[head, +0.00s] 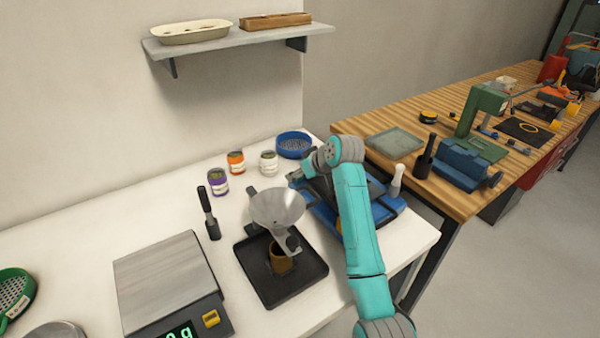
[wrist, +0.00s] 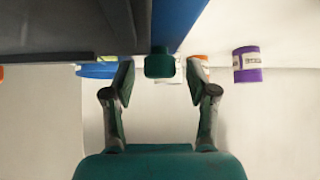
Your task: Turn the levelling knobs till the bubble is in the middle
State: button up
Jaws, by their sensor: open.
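A blue machine (head: 388,210) with a dark top stands at the right end of the white bench, partly hidden by my arm. In the wrist view its blue side (wrist: 178,22) and dark body (wrist: 60,25) fill the upper left. A small dark green knob (wrist: 160,66) shows at the end of the blue part. My gripper (wrist: 160,75) is open, with one finger on each side of the knob in the picture and a visible gap to both. I cannot tell how deep the knob sits between the fingers. I cannot make out a bubble in either view.
A metal funnel (head: 277,208) stands over a black tray (head: 250,262) to the left. A scale (head: 160,275), several small jars (head: 236,162) and a blue sieve (head: 293,143) share the bench. A white-topped peg (head: 397,178) stands by the machine's right side.

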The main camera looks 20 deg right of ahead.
grip_shut()
jog(key=shift+n+g+y, duration=0.3)
jog(key=shift+n+y, duration=0.3)
jog(key=shift+n, duration=0.3)
grip_release()
jog(key=shift+d, duration=0.1)
jog(key=v, duration=1.2)
jog(key=shift+s, duration=0.1)
